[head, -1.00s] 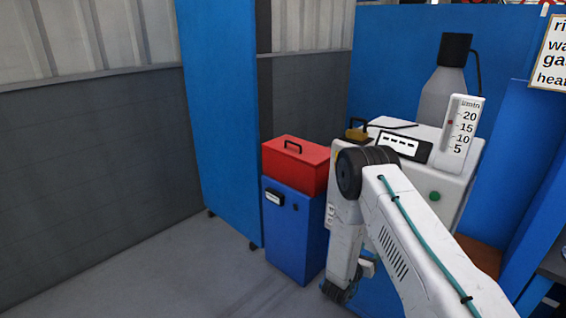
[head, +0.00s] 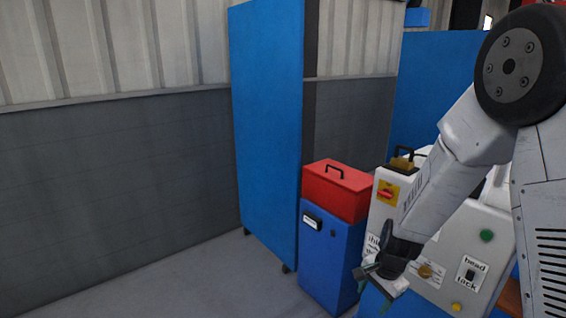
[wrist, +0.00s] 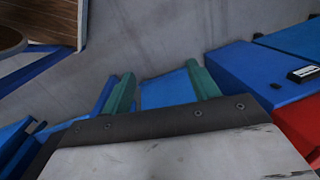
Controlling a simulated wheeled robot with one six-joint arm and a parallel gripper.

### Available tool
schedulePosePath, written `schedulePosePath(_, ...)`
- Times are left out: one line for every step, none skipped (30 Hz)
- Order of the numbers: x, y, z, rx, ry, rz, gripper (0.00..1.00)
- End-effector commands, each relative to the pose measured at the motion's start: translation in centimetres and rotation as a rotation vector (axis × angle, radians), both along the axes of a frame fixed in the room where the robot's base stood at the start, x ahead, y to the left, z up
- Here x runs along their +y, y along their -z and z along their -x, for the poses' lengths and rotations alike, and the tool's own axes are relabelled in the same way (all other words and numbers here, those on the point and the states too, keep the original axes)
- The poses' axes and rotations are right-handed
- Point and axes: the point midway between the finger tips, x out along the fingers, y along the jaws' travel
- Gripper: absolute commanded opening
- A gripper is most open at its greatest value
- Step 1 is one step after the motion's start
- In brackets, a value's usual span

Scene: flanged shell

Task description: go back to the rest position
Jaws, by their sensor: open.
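My gripper (head: 374,292) hangs low in front of the white machine in the head view, at the end of my arm, which reaches in from the right. In the wrist view its two green fingers (wrist: 163,84) stand apart. I see nothing held between them; blue surfaces and grey floor lie beyond. The fingertips are small and partly hidden in the head view.
A blue cabinet (head: 330,262) with a red toolbox (head: 337,192) on top stands left of the gripper. The white machine (head: 463,262) is behind my arm. A tall blue panel (head: 268,130) stands by the wall. Grey floor (head: 225,285) is clear at lower left.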

Motion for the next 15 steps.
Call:
schedulePosePath(0.3,-2.6,1.4,0.014,-0.102,-0.006,0.6)
schedulePosePath(0.4,-3.8,2.4,0.029,-0.165,-0.008,0.6)
schedulePosePath(0.5,-5.5,3.7,0.044,-0.247,-0.011,0.6)
schedulePosePath(0.5,-6.7,4.7,0.056,-0.305,-0.013,0.6)
schedulePosePath(0.5,-7.8,5.8,0.067,-0.362,-0.015,0.6)
schedulePosePath(0.5,-9.4,7.1,0.081,-0.436,-0.017,0.6)
schedulePosePath(0.4,-10.5,8.2,0.091,-0.488,-0.017,0.6)
schedulePosePath(0.3,-11.6,9.2,0.1,-0.539,-0.017,0.6)
schedulePosePath(0.2,-12.9,10.6,0.111,-0.605,-0.017,0.6)
schedulePosePath(0.1,-14.0,11.7,0.119,-0.65,-0.017,0.6)
schedulePosePath(-0.1,-14.9,12.7,0.125,-0.694,-0.015,0.6)
schedulePosePath(-0.2,-16.2,14.1,0.134,-0.748,-0.012,0.6)
schedulePosePath(-0.4,-17.1,15.1,0.139,-0.786,-0.009,0.6)
schedulePosePath(-0.6,-17.9,16.2,0.144,-0.824,-0.006,0.6)
schedulePosePath(-0.8,-19.0,17.5,0.149,-0.867,0.0,0.6)
